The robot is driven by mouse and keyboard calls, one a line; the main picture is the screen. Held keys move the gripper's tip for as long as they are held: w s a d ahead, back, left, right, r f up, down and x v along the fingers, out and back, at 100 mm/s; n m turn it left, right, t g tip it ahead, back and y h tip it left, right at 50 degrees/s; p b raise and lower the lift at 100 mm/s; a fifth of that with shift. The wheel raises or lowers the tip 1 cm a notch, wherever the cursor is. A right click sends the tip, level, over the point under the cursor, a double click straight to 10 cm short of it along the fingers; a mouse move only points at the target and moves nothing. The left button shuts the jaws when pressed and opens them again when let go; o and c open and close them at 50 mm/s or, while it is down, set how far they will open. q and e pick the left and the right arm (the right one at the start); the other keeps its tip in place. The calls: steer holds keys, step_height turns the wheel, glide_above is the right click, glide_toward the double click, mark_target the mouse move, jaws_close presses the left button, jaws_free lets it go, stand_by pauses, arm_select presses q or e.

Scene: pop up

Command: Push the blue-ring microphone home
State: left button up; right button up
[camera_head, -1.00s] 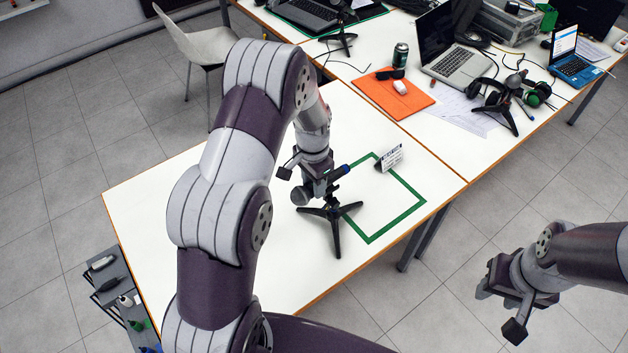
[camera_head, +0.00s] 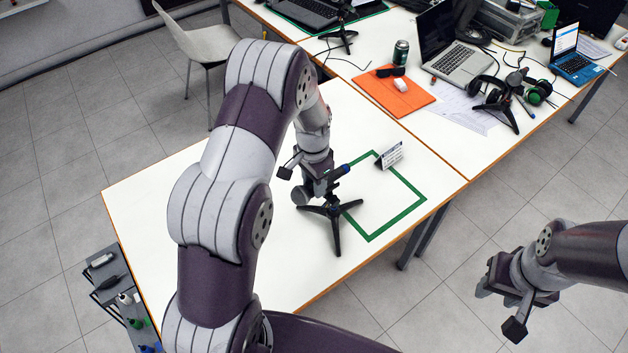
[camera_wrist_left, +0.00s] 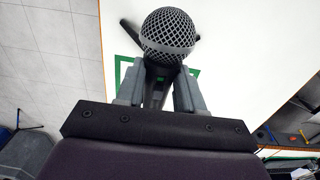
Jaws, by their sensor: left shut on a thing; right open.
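The microphone (camera_head: 301,196) has a dark grey mesh head and a blue ring near its tail end at the right. It lies at a slant over a small black tripod stand (camera_head: 333,212) on the white table. The stand is at the left side of a green tape outline (camera_head: 404,216). My left gripper (camera_head: 322,187) is shut on the microphone. In the left wrist view the mesh head (camera_wrist_left: 168,36) is between and beyond my two fingers. Whether the microphone is fully seated in the holder is hidden by the gripper. My right gripper (camera_head: 497,293) is open and empty, off the table over the floor.
A small printed sign (camera_head: 389,157) stands at the outline's back corner. The table's left part is clear.

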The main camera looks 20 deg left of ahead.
arm_select(q)
steer(key=shift+f+b, duration=0.6)
steer(key=shift+f, duration=0.45)
steer(key=shift+f, duration=0.1)
steer(key=o, duration=1.2)
steer(key=shift+c, duration=0.2)
step_height(320, 180, up, 13)
steer(key=b, duration=0.2)
steer(key=shift+f, duration=0.15)
steer(key=shift+w+a, duration=0.1)
